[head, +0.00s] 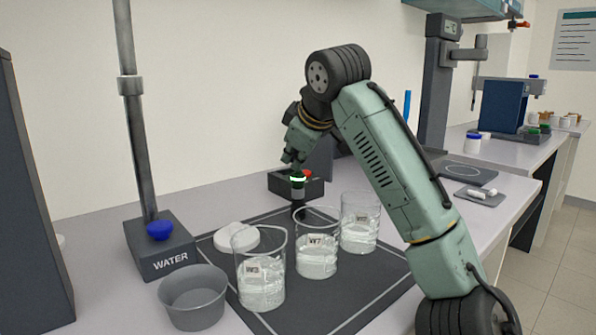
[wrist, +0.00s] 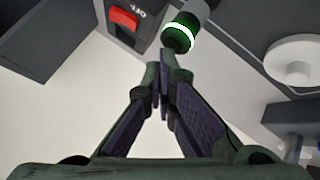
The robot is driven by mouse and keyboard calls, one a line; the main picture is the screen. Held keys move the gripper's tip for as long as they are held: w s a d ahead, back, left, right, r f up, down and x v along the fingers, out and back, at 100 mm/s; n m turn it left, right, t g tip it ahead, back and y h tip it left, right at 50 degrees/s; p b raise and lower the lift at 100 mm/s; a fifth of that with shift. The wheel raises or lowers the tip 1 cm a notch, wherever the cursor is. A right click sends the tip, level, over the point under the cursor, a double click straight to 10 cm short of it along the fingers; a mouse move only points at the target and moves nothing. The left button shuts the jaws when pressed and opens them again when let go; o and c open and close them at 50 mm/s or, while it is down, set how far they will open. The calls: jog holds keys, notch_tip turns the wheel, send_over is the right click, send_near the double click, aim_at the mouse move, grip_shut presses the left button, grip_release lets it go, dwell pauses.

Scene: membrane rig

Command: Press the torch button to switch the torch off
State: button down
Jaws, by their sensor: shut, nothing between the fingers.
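The torch (head: 298,187) stands upright beside a dark box, with a bright ring near its green-tinted top. In the wrist view the torch (wrist: 181,31) shows its ring glowing white-green, just beyond my fingertips. I cannot make out a separate button on it. My gripper (head: 289,162) is shut and empty, pointing down close above the torch in the head view. In the wrist view my gripper's fingertips (wrist: 163,62) meet just short of the torch; I cannot tell whether they touch it.
A dark box with a red switch (wrist: 124,18) labelled OFF stands close by. Beakers W3 (head: 260,285), W7 (head: 316,258) and a third (head: 360,225) hold clear liquid in front. A white disc (head: 236,237), grey bowl (head: 193,298) and WATER stand (head: 165,252) are left.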

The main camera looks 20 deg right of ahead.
aim_at(295, 172)
jog(key=shift+r+p, duration=0.8)
jog(key=shift+p, duration=0.2)
jog(key=shift+r, duration=0.1)
notch_tip(295, 172, up, 6)
jog(key=p, duration=0.6)
